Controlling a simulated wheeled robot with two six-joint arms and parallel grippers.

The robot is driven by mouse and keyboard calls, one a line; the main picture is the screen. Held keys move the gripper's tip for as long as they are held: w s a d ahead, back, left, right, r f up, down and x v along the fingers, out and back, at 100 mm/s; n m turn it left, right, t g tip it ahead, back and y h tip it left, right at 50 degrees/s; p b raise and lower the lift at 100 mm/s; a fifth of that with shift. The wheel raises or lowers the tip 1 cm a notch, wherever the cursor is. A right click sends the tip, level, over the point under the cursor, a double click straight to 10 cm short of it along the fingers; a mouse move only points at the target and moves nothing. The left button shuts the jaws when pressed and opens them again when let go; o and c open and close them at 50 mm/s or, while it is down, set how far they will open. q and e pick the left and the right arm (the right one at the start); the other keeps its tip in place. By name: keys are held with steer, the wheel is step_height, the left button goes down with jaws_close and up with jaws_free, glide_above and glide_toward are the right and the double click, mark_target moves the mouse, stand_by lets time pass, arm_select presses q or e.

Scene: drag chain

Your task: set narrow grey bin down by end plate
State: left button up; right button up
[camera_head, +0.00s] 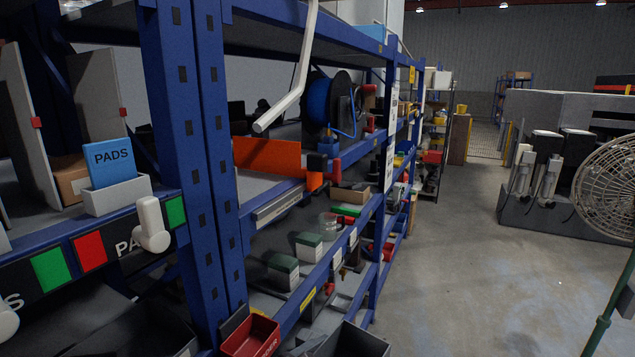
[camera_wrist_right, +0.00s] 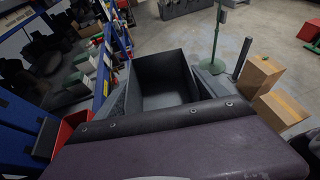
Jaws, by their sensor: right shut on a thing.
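The narrow grey bin (camera_wrist_right: 160,75) is open-topped and empty, and fills the middle of the right wrist view. My right gripper (camera_wrist_right: 165,95) is shut on it, though the contact itself is partly hidden by the dark gripper body. A dark grey bin (camera_head: 362,342), probably the same one, shows cut off at the bottom of the head view, beside the blue rack. Tall grey plates (camera_head: 100,85) with red clips stand on the left shelf. I cannot tell which one is the end plate. My left gripper is not in view.
A red bin (camera_head: 250,335) sits at the rack's low front edge, also in the right wrist view (camera_wrist_right: 68,132). A blue upright (camera_head: 185,140) stands left of it. Cardboard boxes (camera_wrist_right: 260,75) and a green stand (camera_wrist_right: 217,35) are on the floor. The aisle is open.

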steer(key=w+d+f+m+g+h+b, duration=0.1)
steer(key=d+f, duration=0.4)
steer(key=f, duration=0.7)
steer(key=w+d+f+m+b, duration=0.1)
steer(key=w+d+f+b, duration=0.2)
steer(key=f, duration=1)
steer(key=w+d+f+m+g+h+b, duration=0.1)
steer(key=d+f, duration=0.5)
steer(key=f, duration=0.6)
steer(key=shift+w+d+f+g+h+b, duration=0.3)
steer(key=shift+w+d+b, duration=0.1)
steer(key=shift+b, duration=0.45)
